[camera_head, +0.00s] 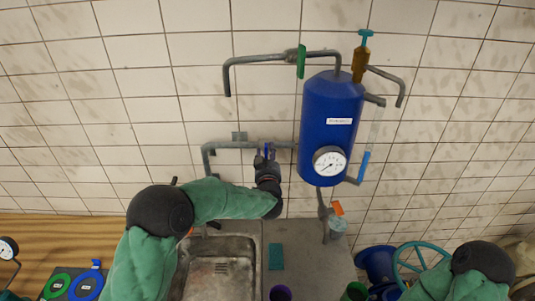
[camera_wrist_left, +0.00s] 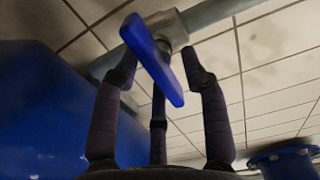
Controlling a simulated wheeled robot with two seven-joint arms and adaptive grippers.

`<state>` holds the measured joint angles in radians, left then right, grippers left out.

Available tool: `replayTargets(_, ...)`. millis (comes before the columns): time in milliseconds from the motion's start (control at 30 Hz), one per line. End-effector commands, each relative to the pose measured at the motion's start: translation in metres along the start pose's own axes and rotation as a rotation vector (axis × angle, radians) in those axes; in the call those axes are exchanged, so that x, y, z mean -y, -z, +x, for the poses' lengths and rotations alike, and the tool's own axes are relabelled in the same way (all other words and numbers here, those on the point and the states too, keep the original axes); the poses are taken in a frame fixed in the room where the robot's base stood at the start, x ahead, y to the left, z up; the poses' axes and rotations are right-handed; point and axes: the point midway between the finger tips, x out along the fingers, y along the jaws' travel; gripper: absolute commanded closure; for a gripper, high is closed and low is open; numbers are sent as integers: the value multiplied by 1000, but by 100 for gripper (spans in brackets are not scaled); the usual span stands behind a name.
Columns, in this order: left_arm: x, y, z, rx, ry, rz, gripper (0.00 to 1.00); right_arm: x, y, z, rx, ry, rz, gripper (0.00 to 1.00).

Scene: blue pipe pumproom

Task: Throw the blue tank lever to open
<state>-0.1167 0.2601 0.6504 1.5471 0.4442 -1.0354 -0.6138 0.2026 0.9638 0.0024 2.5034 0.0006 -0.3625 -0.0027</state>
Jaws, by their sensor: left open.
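The blue tank lever (camera_head: 267,151) sits on a grey valve in the horizontal pipe (camera_head: 225,146) left of the blue tank (camera_head: 328,100). My left gripper (camera_head: 266,158) is at the lever, and its dark fingers hide part of it. In the left wrist view the lever (camera_wrist_left: 153,60) hangs at a slant from the valve body (camera_wrist_left: 168,28). My open left gripper (camera_wrist_left: 157,70) has fingers on both sides of it and one behind. I cannot tell whether any finger touches it. My right arm shows at the lower right, but its gripper is out of view.
The tank carries a round gauge (camera_head: 330,162). A green valve handle (camera_head: 301,61) is on the pipe above. A metal sink (camera_head: 225,262) and a grey counter with a teal sponge (camera_head: 276,256) lie below. A teal handwheel (camera_head: 407,263) is at the lower right.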

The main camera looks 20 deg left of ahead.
Motion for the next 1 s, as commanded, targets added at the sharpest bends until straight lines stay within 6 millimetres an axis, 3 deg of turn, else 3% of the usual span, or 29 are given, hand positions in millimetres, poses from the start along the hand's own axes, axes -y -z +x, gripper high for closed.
replayTargets(200, 0, 0, 0, 0, 0, 0, 56, 0, 0, 0, 0, 0, 0, 60)
replayTargets(367, 0, 0, 0, 0, 0, 0, 99, 0, 0, 0, 0, 0, 0, 60)
replayTargets(733, 1, 0, 0, -1, 1, -28, 100, -2, 0, 6, 0, 0, 0, 60)
replayTargets(1000, 2, -2, 0, -6, 1, -172, 100, -12, 1, 32, 0, 0, 0, 60)
